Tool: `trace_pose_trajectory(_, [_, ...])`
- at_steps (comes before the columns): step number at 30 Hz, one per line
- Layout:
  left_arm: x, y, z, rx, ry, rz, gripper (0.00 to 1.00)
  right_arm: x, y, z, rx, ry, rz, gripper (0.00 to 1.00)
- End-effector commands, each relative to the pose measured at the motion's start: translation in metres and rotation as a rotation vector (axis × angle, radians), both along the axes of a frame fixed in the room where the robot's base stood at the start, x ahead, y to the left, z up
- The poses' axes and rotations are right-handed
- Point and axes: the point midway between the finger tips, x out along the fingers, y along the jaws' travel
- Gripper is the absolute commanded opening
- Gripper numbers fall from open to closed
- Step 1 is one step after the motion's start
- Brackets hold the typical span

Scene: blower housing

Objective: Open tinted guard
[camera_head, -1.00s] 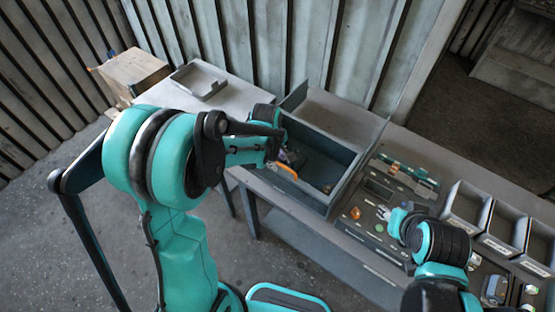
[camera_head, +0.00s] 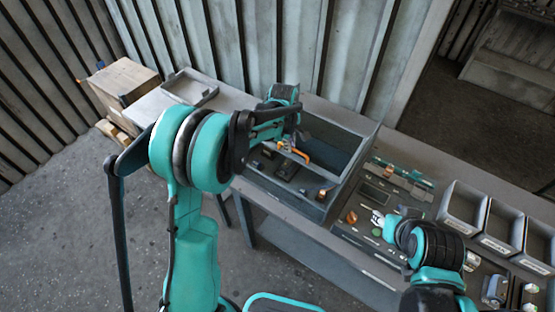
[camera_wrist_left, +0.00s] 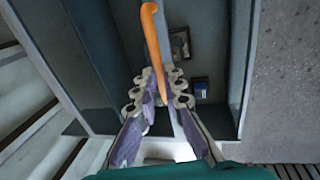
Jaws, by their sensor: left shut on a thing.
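The grey blower housing (camera_head: 312,208) is an open-topped box on the bench. A dark bluish panel, which looks like the tinted guard (camera_head: 335,146), stands raised toward the back of it; my arm hides part of it. The front of the housing is uncovered, with small dark parts inside. An orange handle (camera_head: 297,152) is at my left gripper (camera_head: 288,143). In the left wrist view the orange handle (camera_wrist_left: 153,40) runs between the two fingers, which are shut on it. My right gripper (camera_head: 379,219) hangs over the control panel, its jaws too small to judge.
The control panel (camera_head: 376,190) lies right of the housing, with several grey bins (camera_head: 463,207) beyond it. A shallow grey tray (camera_head: 190,90) lies on the bench at back left, beside a wooden crate (camera_head: 122,78). The corrugated wall closes off the back.

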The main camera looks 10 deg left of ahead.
Motion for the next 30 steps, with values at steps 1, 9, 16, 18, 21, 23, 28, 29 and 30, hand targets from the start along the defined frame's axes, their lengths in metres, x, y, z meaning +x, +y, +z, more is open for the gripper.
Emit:
trace_pose_trajectory(1, [0.016, -0.006, -0.001, 0.0, -0.001, -0.002, 0.0, 0.0, 0.0, -0.003, 0.0, 0.0, 0.0, 0.4])
trace_pose_trajectory(9, [0.079, -0.029, 0.0, 0.0, 0.0, -0.001, 0.0, 0.0, 0.0, -0.005, 0.0, 0.0, 0.0, 0.4])
trace_pose_trajectory(16, [0.108, -0.039, 0.0, 0.001, 0.0, 0.001, 0.0, 0.0, 0.0, -0.005, 0.0, 0.0, 0.0, 0.4])
trace_pose_trajectory(18, [0.112, -0.04, 0.0, 0.001, 0.0, 0.0, 0.0, 0.0, 0.0, -0.005, 0.0, 0.0, 0.0, 0.4])
trace_pose_trajectory(21, [0.114, -0.041, 0.0, 0.001, 0.0, 0.001, 0.0, 0.0, 0.0, -0.005, 0.0, 0.0, 0.0, 0.4])
trace_pose_trajectory(23, [0.115, -0.041, 0.0, 0.001, 0.0, 0.001, 0.0, 0.0, 0.0, -0.005, 0.0, 0.0, 0.0, 0.4])
trace_pose_trajectory(28, [0.115, -0.041, 0.0, 0.001, 0.0, 0.0, 0.0, 0.0, 0.0, -0.005, 0.0, 0.0, 0.0, 0.4])
trace_pose_trajectory(29, [0.115, -0.041, 0.0, 0.001, 0.0, 0.0, 0.0, 0.0, 0.0, -0.005, 0.0, 0.0, 0.0, 0.4])
trace_pose_trajectory(30, [0.115, -0.041, 0.0, 0.001, 0.0, 0.0, 0.0, 0.0, 0.0, -0.005, 0.0, 0.0, 0.0, 0.4])
